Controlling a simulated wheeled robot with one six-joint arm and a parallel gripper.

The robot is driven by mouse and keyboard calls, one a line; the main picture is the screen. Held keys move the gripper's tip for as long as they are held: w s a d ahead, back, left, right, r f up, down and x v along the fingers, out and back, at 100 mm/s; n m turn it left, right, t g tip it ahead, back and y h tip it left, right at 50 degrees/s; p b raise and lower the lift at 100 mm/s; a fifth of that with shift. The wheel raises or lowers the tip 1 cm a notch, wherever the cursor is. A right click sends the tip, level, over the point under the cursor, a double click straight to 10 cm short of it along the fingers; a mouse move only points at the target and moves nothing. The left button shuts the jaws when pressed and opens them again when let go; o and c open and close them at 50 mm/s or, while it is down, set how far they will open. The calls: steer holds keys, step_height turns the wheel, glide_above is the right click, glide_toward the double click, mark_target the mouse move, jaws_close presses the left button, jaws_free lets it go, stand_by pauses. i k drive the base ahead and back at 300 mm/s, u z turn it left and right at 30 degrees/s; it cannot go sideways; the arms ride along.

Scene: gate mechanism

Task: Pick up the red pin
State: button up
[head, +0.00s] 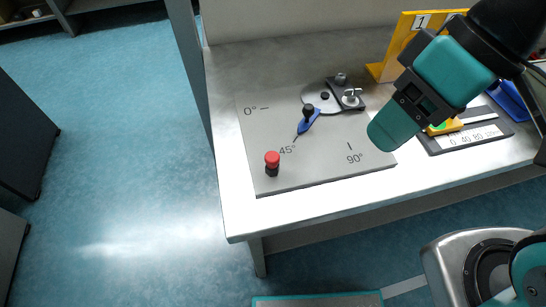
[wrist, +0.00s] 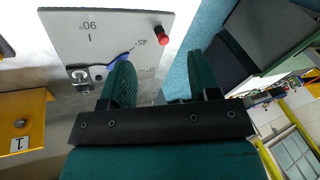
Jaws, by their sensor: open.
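The red pin (head: 272,160) has a red cap on a dark base. It stands upright on the grey angle plate (head: 315,165), near its front left corner and below the 45° mark. In the wrist view the red pin (wrist: 161,32) shows at the plate's edge, ahead of the space between my fingers. My gripper (head: 385,130) hangs above the right side of the plate, well to the right of the pin and apart from it. In the wrist view my gripper (wrist: 161,75) is open, with nothing between its two green fingers.
A blue pointer (head: 307,122) with a black knob turns on the plate behind the pin, near a dark clamp (head: 346,94). A yellow bracket (head: 404,45) marked 1 and a scale block (head: 468,138) stand right. The table left of the pin is clear.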

mark_target(272, 158)
steer(key=z, duration=2.65)
steer(key=k, duration=1.55)
steer(key=u, duration=2.35)
